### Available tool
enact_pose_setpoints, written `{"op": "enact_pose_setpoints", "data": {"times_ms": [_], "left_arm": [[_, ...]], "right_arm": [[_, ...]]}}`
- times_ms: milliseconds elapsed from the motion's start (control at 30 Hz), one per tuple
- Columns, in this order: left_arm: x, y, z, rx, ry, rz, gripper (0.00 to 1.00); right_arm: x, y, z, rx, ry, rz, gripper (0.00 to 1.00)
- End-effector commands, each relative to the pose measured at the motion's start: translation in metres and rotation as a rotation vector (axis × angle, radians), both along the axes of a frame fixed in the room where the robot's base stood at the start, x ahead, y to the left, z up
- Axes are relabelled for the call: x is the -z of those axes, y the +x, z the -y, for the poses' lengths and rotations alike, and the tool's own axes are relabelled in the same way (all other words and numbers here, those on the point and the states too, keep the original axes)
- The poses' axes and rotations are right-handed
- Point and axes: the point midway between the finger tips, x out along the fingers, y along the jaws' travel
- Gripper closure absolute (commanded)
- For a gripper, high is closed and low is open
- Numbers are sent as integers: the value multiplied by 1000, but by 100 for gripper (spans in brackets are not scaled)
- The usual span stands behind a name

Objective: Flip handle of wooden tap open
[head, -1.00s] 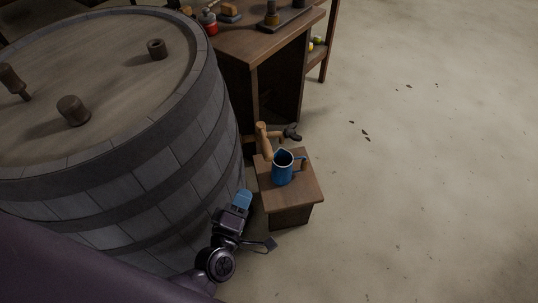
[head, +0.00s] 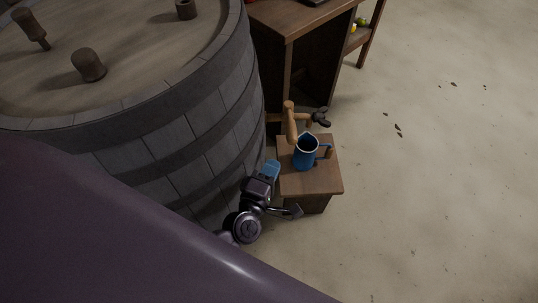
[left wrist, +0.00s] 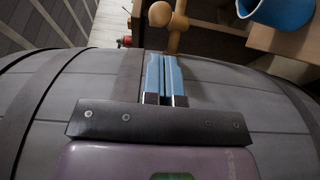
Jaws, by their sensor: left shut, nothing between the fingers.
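The wooden tap (head: 291,122) is a light-brown piece with an upright part and a spout to the right, beside the barrel (head: 190,145). In the left wrist view the tap (left wrist: 178,24) and its rounded knob are just beyond my fingertips. A dark piece (head: 320,118) is at the spout's far end; I cannot tell what it is. My left gripper (head: 270,168) is shut and empty, beside the barrel's side and short of the tap. Its blue fingers lie together in the wrist view (left wrist: 163,58). My right gripper is not in view.
A blue jug (head: 306,154) stands on a small wooden stool (head: 318,184) just right of the tap and my left gripper. A wooden table (head: 287,22) stands behind. Pegs stand on the barrel top. The floor on the right is open.

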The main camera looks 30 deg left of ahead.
Motion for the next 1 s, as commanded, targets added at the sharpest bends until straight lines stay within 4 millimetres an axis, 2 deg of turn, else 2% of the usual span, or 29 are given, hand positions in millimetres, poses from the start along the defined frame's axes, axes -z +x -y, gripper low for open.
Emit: {"op": "enact_pose_setpoints", "data": {"times_ms": [200,400,1000], "left_arm": [[1,36,-1,-1,-1,0,100],[1,56,-2,-1,-1,-1,100],[0,62,-3,-2,-1,0,100]], "right_arm": [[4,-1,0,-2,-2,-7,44],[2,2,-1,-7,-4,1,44],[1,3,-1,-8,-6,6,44]]}}
